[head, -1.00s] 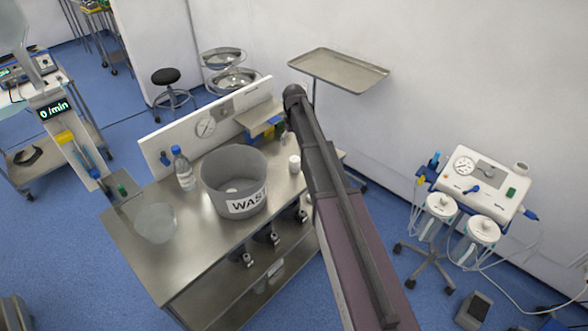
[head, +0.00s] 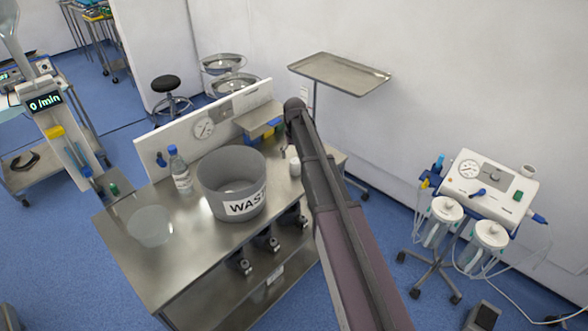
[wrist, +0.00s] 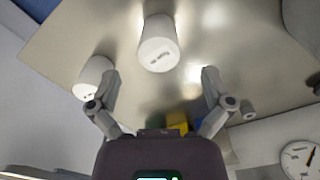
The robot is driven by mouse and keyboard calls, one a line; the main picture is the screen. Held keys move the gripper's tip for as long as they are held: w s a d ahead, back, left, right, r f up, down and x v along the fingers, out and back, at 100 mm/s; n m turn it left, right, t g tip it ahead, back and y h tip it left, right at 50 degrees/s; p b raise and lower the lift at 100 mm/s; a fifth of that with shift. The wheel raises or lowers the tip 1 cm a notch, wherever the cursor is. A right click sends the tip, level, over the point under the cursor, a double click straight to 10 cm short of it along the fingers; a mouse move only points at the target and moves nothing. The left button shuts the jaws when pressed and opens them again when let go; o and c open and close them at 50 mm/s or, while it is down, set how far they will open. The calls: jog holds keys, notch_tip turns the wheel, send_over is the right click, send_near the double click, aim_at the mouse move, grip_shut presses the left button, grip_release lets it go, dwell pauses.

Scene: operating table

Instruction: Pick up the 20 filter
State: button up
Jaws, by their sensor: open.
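In the wrist view, a white filter-like cylinder (wrist: 158,48) with small dark print stands on the steel table, ahead of and between my fingers. A second white cylinder (wrist: 95,74) stands to the left, close to the left finger. The print is too small to tell which is the 20 filter. My gripper (wrist: 160,78) is open, with nothing between its fingers. In the head view, one small white cylinder (head: 295,166) shows on the table beside my arm, partly covered by it. My gripper's fingers are hidden there.
The steel table (head: 160,275) also holds a grey waste bin (head: 232,181), a bottle with a blue cap (head: 181,170) and a clear bowl (head: 149,226). A white back panel (head: 175,137) stands along the rear. A tray stand (head: 340,73) is behind; a suction unit (head: 490,185) stands right.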

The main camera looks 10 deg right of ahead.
aim_at(295, 161)
jog(key=shift+f, duration=0.1)
jog(key=shift+s+f+b, duration=0.2)
jog(key=shift+f+b, duration=2.35)
jog(key=shift+b, duration=0.05)
jog(key=c, duration=1)
